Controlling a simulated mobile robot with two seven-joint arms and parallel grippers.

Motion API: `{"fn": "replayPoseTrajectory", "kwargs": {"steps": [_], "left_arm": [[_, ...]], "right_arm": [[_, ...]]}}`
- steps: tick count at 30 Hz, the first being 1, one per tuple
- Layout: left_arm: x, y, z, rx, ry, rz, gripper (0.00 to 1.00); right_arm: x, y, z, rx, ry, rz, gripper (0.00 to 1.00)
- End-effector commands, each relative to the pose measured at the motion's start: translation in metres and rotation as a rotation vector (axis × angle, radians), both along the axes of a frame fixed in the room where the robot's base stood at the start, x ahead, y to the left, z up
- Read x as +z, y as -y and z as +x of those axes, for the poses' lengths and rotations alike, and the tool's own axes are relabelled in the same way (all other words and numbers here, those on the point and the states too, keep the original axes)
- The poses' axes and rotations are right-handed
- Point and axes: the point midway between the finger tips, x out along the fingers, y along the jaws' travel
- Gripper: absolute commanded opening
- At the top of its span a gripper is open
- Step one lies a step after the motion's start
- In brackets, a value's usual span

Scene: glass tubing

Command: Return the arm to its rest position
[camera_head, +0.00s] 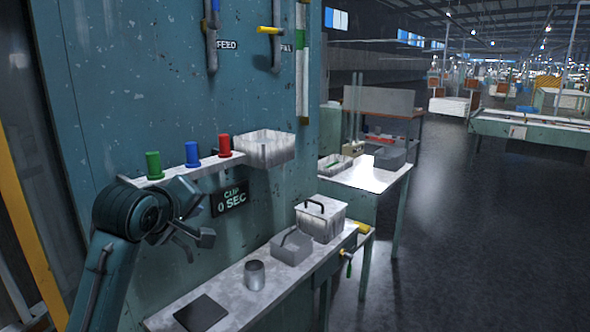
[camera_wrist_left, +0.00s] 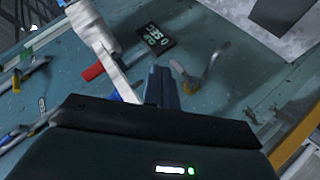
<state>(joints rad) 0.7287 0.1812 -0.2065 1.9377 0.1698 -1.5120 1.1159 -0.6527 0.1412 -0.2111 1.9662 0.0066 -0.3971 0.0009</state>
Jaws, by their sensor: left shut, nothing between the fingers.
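My left arm comes in from the lower left in the head view. Its gripper (camera_head: 203,240) is in front of the teal machine panel (camera_head: 110,85), just below the shelf with the coloured buttons, and left of the display reading 0 SEC (camera_head: 230,199). The gripper is shut and empty. In the left wrist view its fingers (camera_wrist_left: 161,84) are together, with the panel behind them. My right gripper is not in view.
Green (camera_head: 153,165), blue (camera_head: 192,154) and red (camera_head: 224,146) buttons line the shelf beside a white bin (camera_head: 264,148). The bench below holds a dark pad (camera_head: 201,313), metal cup (camera_head: 255,275), grey box (camera_head: 291,248) and lidded box (camera_head: 321,219). Open floor (camera_head: 450,250) lies right.

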Motion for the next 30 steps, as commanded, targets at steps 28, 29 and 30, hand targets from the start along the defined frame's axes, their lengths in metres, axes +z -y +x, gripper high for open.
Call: {"fn": "replayPoseTrajectory", "kwargs": {"steps": [28, 29, 30], "left_arm": [[-0.323, -0.017, -0.355, -0.77, -0.657, 0.733, 0.0], [-0.328, -0.015, -0.348, -0.763, -0.629, 0.737, 0.0], [-0.334, -0.012, -0.342, -0.757, -0.598, 0.742, 0.0]], "right_arm": [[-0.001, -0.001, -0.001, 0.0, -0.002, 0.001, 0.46], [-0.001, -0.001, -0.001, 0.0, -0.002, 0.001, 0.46], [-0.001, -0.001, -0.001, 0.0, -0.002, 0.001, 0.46]]}}
